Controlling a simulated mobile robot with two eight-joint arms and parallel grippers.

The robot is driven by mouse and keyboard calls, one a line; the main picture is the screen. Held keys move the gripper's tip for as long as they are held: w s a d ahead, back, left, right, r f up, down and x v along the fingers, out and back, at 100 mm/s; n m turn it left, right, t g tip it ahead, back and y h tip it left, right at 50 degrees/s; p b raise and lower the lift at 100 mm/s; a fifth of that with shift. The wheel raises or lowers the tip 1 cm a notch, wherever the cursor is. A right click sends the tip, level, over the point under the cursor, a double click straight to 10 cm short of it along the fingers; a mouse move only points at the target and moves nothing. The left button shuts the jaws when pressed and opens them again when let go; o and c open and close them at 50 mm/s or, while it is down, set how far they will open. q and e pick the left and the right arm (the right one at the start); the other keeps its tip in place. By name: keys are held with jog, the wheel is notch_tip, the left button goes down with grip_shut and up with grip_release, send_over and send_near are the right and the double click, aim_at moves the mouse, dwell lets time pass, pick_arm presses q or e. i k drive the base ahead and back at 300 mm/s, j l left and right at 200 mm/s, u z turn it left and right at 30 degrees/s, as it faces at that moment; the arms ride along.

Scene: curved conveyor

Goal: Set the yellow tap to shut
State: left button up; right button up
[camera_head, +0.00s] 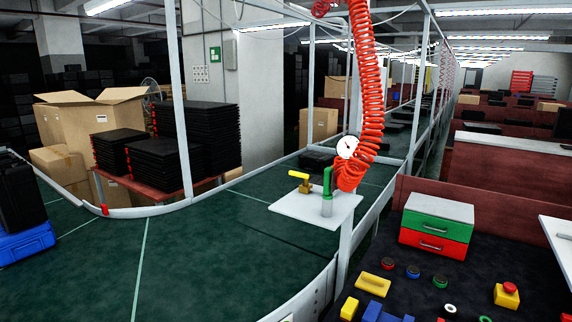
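The yellow tap (299,175) is a small yellow handle on a brass valve body (305,187). It stands on a white plate (290,208) beside the curved green conveyor, near the middle of the view. The handle points to the left and looks roughly level; how it lies relative to the pipe is too small to tell. A green pipe fitting (327,182) stands just right of it, below a white round gauge (347,147). Neither of my grippers is in view.
A coiled red hose (367,90) hangs right of the tap. The green conveyor (200,250) curves across the front and left. A dark bench at right holds a green and red drawer box (437,225), a yellow block with a red button (507,294) and several small parts.

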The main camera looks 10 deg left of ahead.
aim_at(305, 176)
jog(key=i+j+u, duration=0.1)
jog(key=i, duration=0.4)
jog(key=i+j, duration=0.1)
jog(key=i, duration=0.35)
jog(key=u, duration=0.05)
